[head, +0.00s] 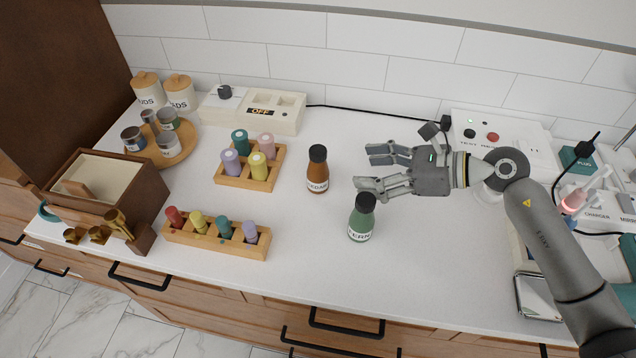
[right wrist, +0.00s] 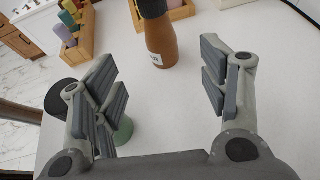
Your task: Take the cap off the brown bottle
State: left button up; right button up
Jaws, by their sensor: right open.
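The brown bottle (head: 317,176) stands upright on the white counter, with its black cap (head: 318,153) on top. In the right wrist view the brown bottle (right wrist: 162,42) stands ahead, beyond the fingertips and between their lines, its cap (right wrist: 152,8) cut by the top edge. My right gripper (head: 372,170) is open and empty, to the right of the brown bottle and apart from it. A green bottle (head: 360,226) with a black cap stands just in front of the right gripper's lower finger; in the right wrist view it is mostly hidden behind the left finger. My left gripper is out of view.
Two wooden racks with coloured pegs (head: 262,184) (head: 205,247) stand left of the bottles. A round tray of jars (head: 158,158), a wooden box (head: 150,190) and a switch box (head: 290,125) lie farther off. Panels and chargers (head: 605,205) fill the right. The counter's front middle is clear.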

aim_at(318, 173)
jog(key=shift+f, duration=0.5)
jog(key=shift+w+a, duration=0.1)
jog(key=shift+a, duration=0.05)
jog(key=p+x, duration=0.1)
jog(key=x, duration=0.5)
jog(key=shift+a, duration=0.15)
jog(key=shift+p+x, duration=0.4)
jog(key=shift+x, duration=2.4)
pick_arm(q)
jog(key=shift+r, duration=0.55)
pick_arm(e)
jog(key=shift+w+f, duration=0.1)
jog(key=shift+f, duration=0.05)
jog(key=c, duration=1.3)
